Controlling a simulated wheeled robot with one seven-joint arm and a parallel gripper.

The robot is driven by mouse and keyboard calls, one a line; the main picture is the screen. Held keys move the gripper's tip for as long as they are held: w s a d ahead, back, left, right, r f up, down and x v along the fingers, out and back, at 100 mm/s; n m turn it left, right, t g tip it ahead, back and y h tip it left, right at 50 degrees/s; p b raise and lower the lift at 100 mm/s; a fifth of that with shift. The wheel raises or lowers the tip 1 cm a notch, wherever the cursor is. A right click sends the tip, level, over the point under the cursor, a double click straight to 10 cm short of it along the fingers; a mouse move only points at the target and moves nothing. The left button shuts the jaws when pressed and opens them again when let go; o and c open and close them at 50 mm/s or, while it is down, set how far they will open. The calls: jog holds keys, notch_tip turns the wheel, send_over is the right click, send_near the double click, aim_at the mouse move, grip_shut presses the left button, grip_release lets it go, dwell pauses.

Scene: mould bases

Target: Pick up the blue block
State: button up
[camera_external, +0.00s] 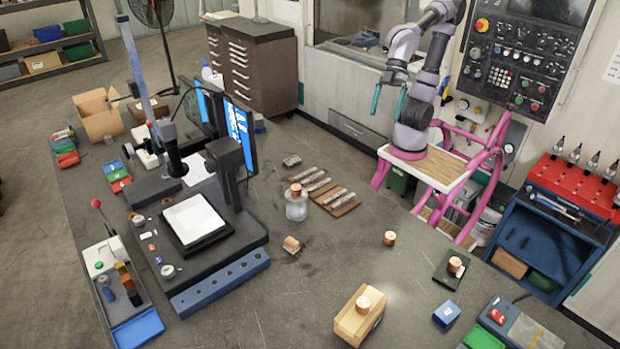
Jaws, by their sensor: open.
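A small blue block (446,313) sits on the grey table near the front right, between a wooden block and a dark case.
A wooden block (359,318) with a copper piece on top stands left of the blue block. A black plate (449,270) with another copper piece lies behind it. A blue cabinet (555,240) is at the right. The table's middle is fairly clear.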

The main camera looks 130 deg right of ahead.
jog(key=w+a+f+n+g, duration=0.15)
jog(key=w+a+n, duration=0.35)
jog(key=w+a, duration=0.55)
jog(key=n+g+y, duration=0.2)
jog(key=n+g, duration=0.2)
jog(key=n, duration=0.8)
send_over(448, 312)
jog(key=d, duration=0.3)
jog(key=f, duration=2.9)
jog(key=shift+s+a+f, duration=0.15)
jog(key=shift+s+f, duration=0.15)
jog(key=shift+s, duration=0.1)
jog(key=x, duration=0.6)
jog(key=shift+w, duration=0.2)
jog(key=c, duration=1.4)
